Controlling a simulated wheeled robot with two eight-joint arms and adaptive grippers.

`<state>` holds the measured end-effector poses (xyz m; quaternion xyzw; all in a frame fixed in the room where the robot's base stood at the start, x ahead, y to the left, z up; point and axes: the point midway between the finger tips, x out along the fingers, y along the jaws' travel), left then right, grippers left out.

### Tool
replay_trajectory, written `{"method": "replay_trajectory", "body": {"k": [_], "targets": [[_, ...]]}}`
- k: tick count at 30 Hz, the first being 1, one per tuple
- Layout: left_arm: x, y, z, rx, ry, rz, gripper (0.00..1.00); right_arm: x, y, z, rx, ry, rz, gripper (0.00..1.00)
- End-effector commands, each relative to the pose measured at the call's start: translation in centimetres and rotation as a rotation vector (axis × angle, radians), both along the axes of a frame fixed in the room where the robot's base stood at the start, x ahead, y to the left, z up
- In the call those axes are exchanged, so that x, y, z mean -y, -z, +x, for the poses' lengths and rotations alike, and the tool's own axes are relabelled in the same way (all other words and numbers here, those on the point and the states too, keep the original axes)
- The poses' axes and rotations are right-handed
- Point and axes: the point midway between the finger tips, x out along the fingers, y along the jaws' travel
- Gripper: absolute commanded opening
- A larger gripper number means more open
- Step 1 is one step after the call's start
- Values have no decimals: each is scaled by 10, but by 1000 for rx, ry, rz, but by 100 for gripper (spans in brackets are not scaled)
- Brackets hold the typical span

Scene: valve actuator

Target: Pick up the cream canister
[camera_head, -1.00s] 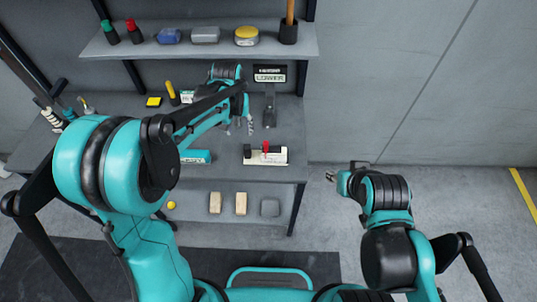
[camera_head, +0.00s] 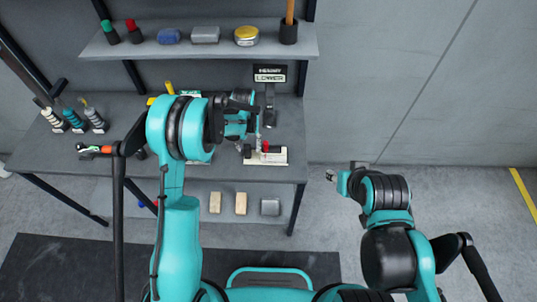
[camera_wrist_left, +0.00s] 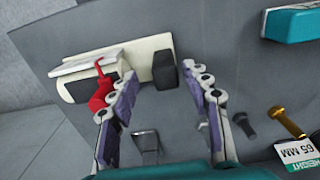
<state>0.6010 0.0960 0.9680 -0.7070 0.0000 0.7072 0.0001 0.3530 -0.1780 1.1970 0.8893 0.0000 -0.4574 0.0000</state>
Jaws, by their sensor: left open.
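A cream ribbed canister (camera_head: 52,119) stands at the left end of the workbench in the head view, beside a teal one (camera_head: 74,121) and a grey one (camera_head: 96,120). It is not in the left wrist view. My left gripper (camera_head: 254,147) is well to the right of it, over the bench by a cream fixture (camera_head: 262,158) with a red handle. In the left wrist view my left gripper (camera_wrist_left: 160,72) is open and empty, its fingers near that fixture (camera_wrist_left: 152,53) and red handle (camera_wrist_left: 101,92). My right gripper (camera_head: 331,177) is off the bench; its jaws are too small to read.
A gold bolt (camera_wrist_left: 287,122), a height card (camera_wrist_left: 300,151) and a teal box (camera_wrist_left: 292,22) lie on the bench. An orange-and-green tool (camera_head: 95,149) lies before the canisters. An upper shelf (camera_head: 200,50) holds several items. My left arm hides mid-bench.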

Motion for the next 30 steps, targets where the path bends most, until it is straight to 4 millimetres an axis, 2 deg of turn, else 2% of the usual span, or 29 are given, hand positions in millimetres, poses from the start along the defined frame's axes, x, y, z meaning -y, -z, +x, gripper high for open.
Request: {"method": "replay_trajectory", "body": {"k": [9,17,19,23,30], "targets": [[-7,44,-1,0,0,0,48,0,0,0,0,0,0,40],[-7,47,-1,0,0,0,48,0,0,0,0,0,0,40],[-7,47,-1,0,0,0,35,0,0,0,0,0,0,40],[-7,47,-1,0,0,0,1,0,0,0,0,0,0,40],[-7,47,-1,1,0,0,0,0,0,0,0,0,0,40]]}}
